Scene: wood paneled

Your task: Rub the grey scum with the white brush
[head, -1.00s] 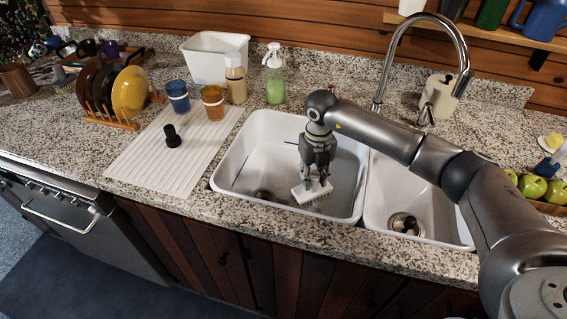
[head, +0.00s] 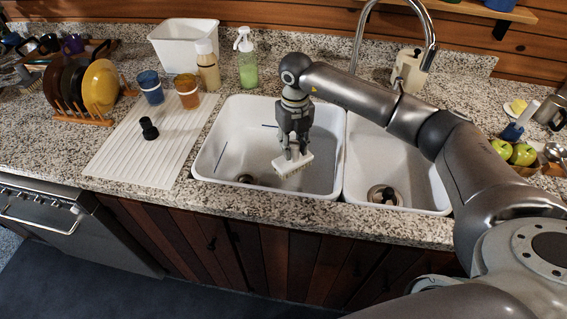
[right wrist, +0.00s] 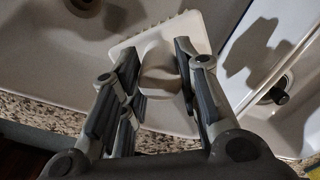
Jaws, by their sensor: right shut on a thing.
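The white brush (head: 293,163) is a small block with short bristles. My right gripper (head: 293,152) reaches down into the left sink basin (head: 213,150) and is shut on the brush's handle. In the right wrist view the brush (right wrist: 150,38) sits between the fingers, with its bristle edge at the top. The brush is low in the basin; I cannot tell whether its bristles touch the floor. A dull grey area, possibly the grey scum (head: 322,178), shows on the basin floor right of the brush; its edges are unclear. My left gripper is not in view.
The right basin (head: 416,178) and the faucet (head: 432,45) stand to the right. A ribbed drainboard (head: 140,160) with cups lies left. A soap bottle (head: 247,62) stands behind the sink. The basin walls surround my right gripper.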

